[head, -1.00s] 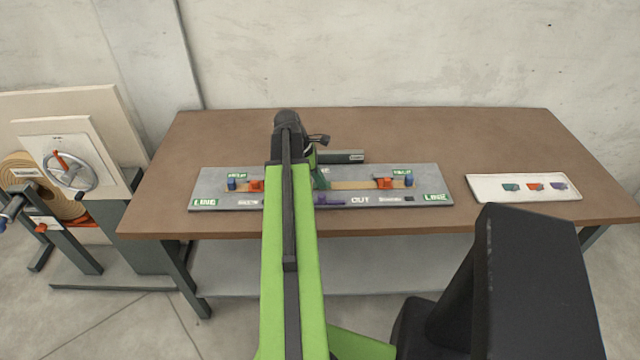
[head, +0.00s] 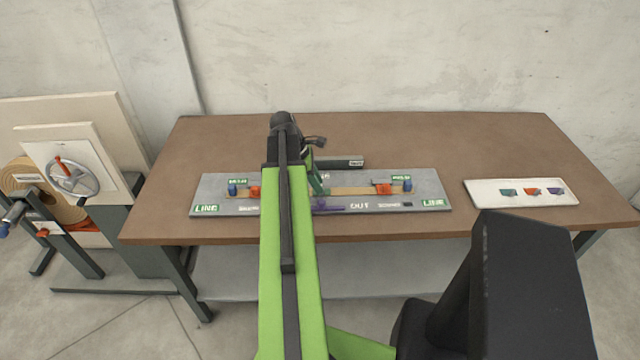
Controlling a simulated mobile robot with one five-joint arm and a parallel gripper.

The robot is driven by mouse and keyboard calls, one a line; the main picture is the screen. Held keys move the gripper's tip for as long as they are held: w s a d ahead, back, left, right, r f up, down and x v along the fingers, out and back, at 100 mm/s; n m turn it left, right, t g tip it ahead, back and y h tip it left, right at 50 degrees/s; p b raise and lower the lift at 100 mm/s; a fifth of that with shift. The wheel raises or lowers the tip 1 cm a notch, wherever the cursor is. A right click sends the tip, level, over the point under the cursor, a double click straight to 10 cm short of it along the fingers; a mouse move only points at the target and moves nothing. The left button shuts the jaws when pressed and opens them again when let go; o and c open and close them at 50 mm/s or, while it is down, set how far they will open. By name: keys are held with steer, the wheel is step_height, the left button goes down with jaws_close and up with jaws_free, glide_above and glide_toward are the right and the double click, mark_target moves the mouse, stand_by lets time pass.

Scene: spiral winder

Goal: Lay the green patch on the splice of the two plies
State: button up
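A small green patch (head: 509,192) lies on the white tray (head: 481,199) at the right of the table, left of an orange and a purple patch. The tan plies (head: 345,191) run along the grey splice board (head: 225,207) in the middle. My arm crosses in front of the board and hides part of the plies; I cannot make out the splice. The dark end of my arm, with my gripper (head: 311,148), is over the board's back edge left of its middle. Its fingers are mostly hidden behind the arm. A green upright piece (head: 318,183) shows beside the arm.
Orange clamps (head: 382,188) and blue posts (head: 407,186) stand at the plies' ends. A purple piece (head: 327,205) lies at the board's front. A dark bar (head: 340,162) lies behind the board. The brown table (head: 460,140) is clear at the back right. A handwheel machine (head: 72,172) stands left.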

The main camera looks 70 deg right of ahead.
steer(key=p+v, duration=1.2)
steer(key=v, duration=0.3)
steer(key=shift+a, duration=0.15)
steer(key=w+a+f+n+t+h+b, duration=0.15)
steer(key=w+a+n, duration=0.45)
steer(key=w+a, duration=1.8)
steer(key=w+a+f+m+t+y, duration=0.1)
steer(key=a+m, duration=0.4)
steer(key=a, duration=1.1)
steer(key=w+a+f+m+t+y, duration=0.1)
steer(key=w+a+m, duration=0.3)
steer(key=a, duration=1.2)
steer(key=shift+w+f+m+y+b, duration=0.2)
steer(key=shift+f+m+y+b, duration=0.3)
steer(key=shift+m, duration=0.2)
